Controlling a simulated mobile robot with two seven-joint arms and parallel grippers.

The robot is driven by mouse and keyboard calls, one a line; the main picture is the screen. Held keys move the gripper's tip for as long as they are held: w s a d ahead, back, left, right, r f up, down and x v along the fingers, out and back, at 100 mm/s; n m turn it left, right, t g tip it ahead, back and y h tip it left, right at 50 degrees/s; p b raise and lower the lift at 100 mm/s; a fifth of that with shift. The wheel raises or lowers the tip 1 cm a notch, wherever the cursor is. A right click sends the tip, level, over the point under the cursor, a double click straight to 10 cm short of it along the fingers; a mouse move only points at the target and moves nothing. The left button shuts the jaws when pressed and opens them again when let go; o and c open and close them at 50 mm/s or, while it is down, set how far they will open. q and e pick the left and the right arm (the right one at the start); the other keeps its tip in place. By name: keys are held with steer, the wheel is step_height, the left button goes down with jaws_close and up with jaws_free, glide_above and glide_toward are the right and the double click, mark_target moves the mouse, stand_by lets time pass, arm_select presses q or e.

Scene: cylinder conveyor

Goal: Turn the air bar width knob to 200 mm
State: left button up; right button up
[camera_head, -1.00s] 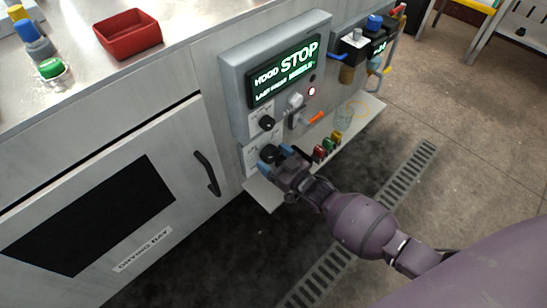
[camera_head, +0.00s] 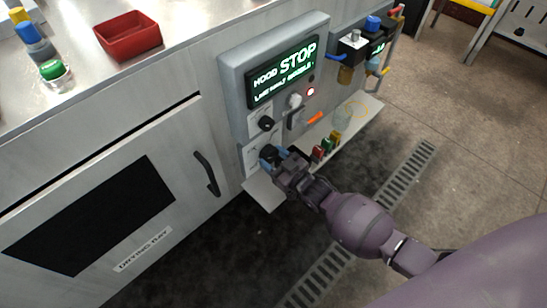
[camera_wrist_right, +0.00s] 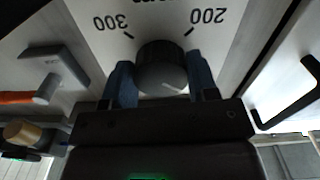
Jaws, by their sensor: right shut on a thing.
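The air bar width knob (camera_wrist_right: 161,68) is a round black knob on a white label plate. In the right wrist view its plate, seen upside down, shows 300 at the left and 200 at the right. My right gripper (camera_wrist_right: 163,85) has a blue finger on each side of the knob and is shut on it. In the head view my right gripper (camera_head: 277,160) covers most of the knob, low on the grey cabinet front. Which mark the knob points to cannot be told. My left gripper is not in view.
A second black knob (camera_head: 266,123) sits just above, under a display (camera_head: 284,72) reading STOP. An orange-handled lever (camera_head: 314,118) and a shelf (camera_head: 262,191) with small coloured items are close to my right gripper. A door handle (camera_head: 207,173) is at the left.

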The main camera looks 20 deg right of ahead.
steer(key=n, duration=0.4)
steer(key=shift+d+r+p, duration=0.1)
steer(key=shift+p, duration=0.25)
steer(key=n, duration=0.4)
steer(key=shift+n, duration=0.4)
steer(key=n, duration=0.3)
steer(key=shift+d, duration=0.1)
steer(key=n, duration=0.2)
steer(key=shift+n, duration=0.4)
steer(key=shift+r+n, duration=0.1)
steer(key=shift+n, duration=0.8)
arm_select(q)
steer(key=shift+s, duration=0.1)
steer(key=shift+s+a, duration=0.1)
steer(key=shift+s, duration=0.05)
arm_select(e)
steer(key=o, duration=0.9)
